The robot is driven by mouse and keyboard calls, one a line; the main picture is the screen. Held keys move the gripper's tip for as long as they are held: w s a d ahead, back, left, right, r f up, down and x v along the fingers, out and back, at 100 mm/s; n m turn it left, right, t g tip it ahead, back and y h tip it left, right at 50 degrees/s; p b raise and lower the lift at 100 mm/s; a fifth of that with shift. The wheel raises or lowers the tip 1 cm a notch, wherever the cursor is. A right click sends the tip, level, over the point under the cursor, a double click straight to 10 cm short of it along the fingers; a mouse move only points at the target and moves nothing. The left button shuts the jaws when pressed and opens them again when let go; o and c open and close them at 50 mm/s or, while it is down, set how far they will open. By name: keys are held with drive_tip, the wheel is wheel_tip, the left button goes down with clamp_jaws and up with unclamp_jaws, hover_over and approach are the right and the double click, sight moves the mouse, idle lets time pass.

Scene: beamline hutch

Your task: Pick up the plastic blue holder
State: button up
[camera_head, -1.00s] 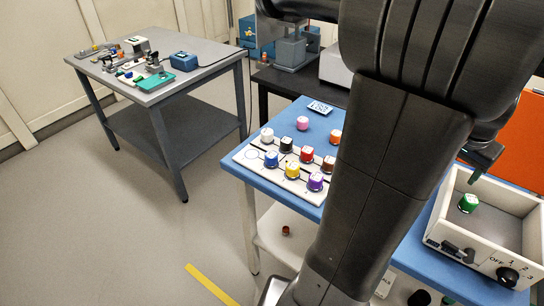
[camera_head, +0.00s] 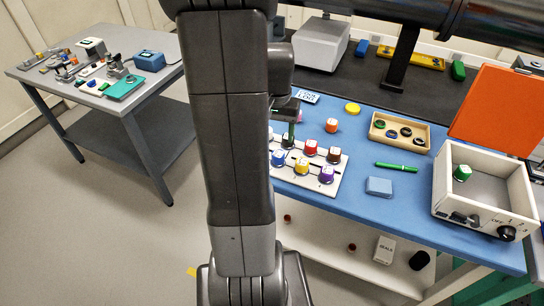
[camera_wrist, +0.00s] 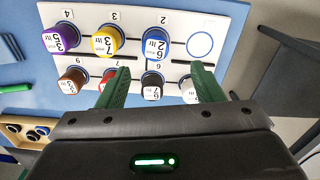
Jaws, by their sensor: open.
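The blue plastic holder (camera_head: 278,158) stands upright in the front row of the white rack board, left of the yellow holder (camera_head: 302,166). In the wrist view, the blue holder (camera_wrist: 156,42) has a white label and sits by the mark 2, near the empty ring (camera_wrist: 200,44). My gripper (camera_wrist: 160,68) is open above the rack, its green fingers pointing toward the front row. A black holder (camera_wrist: 152,84) shows between the fingers, and the blue one lies just beyond the tips. In the head view, my arm hides part of the rack; one green finger shows.
Purple (camera_head: 327,174), red (camera_head: 310,147) and brown (camera_head: 334,155) holders crowd the rack. A white-walled box (camera_head: 462,207) with a green holder (camera_head: 462,172) stands at the right. A blue block (camera_head: 379,187) and green pen (camera_head: 397,167) lie on the blue table (camera_head: 425,215).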

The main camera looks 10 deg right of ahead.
sight(279, 152)
wheel_tip(279, 152, down, 4)
drive_tip(key=shift+r, duration=0.15)
drive_tip(key=shift+d+f+p, duration=0.2)
drive_tip(key=shift+f+p, duration=0.05)
drive_tip(key=shift+f, duration=1.15)
drive_tip(key=shift+d+f+p, duration=0.15)
drive_tip(key=shift+f+p, duration=0.05)
drive_tip(key=shift+f, duration=1.15)
drive_tip(key=c, duration=1.1)
